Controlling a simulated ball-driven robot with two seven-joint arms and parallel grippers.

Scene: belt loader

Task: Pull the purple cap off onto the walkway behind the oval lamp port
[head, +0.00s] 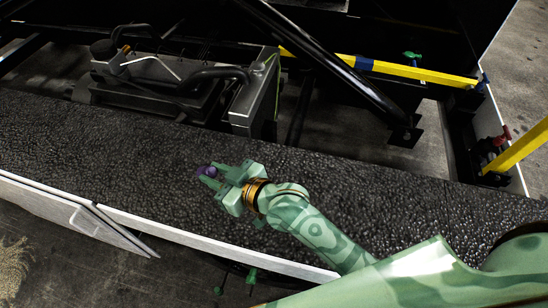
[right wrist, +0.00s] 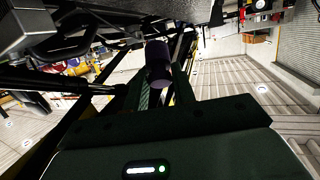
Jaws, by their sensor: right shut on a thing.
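My right gripper (head: 212,175) is shut on the purple cap (head: 204,171), which shows between and just past its fingertips. The cap appears over the black, rough-surfaced walkway (head: 150,149); the head view does not make clear whether it touches the surface. In the right wrist view the cap (right wrist: 158,65) is a dark purple cylinder between the two fingers (right wrist: 160,90). I cannot make out the oval lamp port in either view. My left gripper is not in view.
A grey metal housing with black hoses (head: 250,103) stands beyond the walkway on the left. A thick black strut (head: 330,62) and a yellow bar (head: 415,73) cross behind. A white rail (head: 190,236) edges the near side. Much of the walkway is bare.

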